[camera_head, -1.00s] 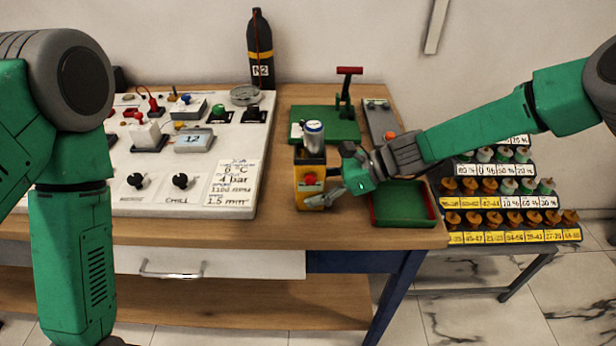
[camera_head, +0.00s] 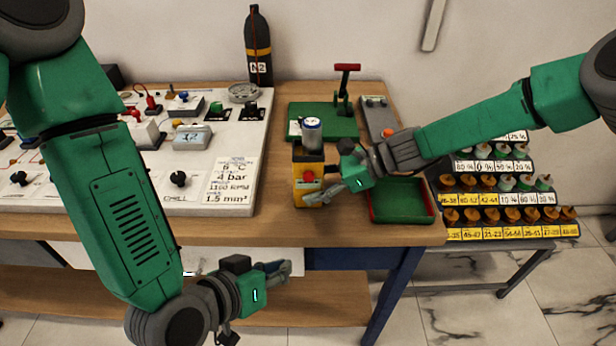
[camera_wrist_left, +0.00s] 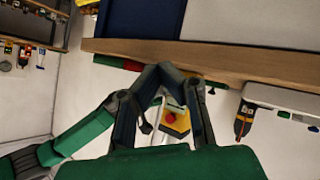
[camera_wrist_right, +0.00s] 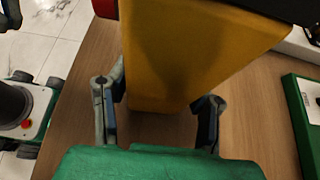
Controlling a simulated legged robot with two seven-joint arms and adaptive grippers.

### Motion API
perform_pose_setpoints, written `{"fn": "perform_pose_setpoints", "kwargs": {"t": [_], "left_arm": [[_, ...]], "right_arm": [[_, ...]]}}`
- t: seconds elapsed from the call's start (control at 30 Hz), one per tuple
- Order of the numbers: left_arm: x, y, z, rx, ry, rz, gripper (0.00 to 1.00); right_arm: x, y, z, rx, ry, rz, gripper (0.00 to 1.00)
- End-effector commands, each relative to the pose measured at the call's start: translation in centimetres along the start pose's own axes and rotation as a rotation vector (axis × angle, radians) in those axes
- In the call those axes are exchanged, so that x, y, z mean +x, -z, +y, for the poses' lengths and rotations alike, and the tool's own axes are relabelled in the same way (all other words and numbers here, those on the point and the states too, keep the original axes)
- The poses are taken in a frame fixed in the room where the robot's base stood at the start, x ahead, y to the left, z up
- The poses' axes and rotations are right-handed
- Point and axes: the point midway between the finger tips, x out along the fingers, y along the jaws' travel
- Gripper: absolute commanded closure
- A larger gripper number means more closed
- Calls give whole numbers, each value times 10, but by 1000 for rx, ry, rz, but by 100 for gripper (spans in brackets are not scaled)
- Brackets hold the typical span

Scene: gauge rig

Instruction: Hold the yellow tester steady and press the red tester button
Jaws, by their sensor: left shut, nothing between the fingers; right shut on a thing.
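The yellow tester (camera_head: 306,188) stands upright near the table's front edge, with a silver cylinder (camera_head: 313,133) on top. Its red button (camera_head: 309,177) faces the front. My right gripper (camera_head: 330,194) is shut on the tester from the right, low on its body. In the right wrist view the yellow body (camera_wrist_right: 190,50) fills the space at the fingers (camera_wrist_right: 158,110). My left gripper (camera_head: 286,269) is shut and empty, below and in front of the table edge, apart from the tester. In the left wrist view the tester (camera_wrist_left: 178,127) and red button (camera_wrist_left: 171,118) show between its fingers (camera_wrist_left: 165,75).
The white panel (camera_head: 235,160) with knobs and gauges lies left of the tester. A green tray (camera_head: 402,217) with red walls sits to the right. The wooden table edge (camera_head: 270,238) lies between my left gripper and the tester. A labelled rack (camera_head: 500,235) stands at right.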

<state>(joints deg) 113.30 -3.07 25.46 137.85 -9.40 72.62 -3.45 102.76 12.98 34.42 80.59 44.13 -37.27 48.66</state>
Motion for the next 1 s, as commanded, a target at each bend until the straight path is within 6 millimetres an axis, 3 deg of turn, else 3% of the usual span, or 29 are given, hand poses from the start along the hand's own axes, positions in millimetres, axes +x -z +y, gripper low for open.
{"fn": "perform_pose_setpoints", "kwargs": {"t": [0.1, 0.33, 0.77, 1.0], "left_arm": [[2, 33, 31, 4, -69, 111, 100], [0, 64, 60, 3, -134, 217, 100], [0, 68, 62, 3, -140, 227, 100], [12, 81, 53, 3, -137, 230, 100]], "right_arm": [[0, 1, 0, 1, 0, 1, 70], [0, 1, 0, 1, 0, 1, 70], [0, 1, 0, 1, 0, 1, 70], [0, 1, 0, 1, 0, 1, 70]]}}
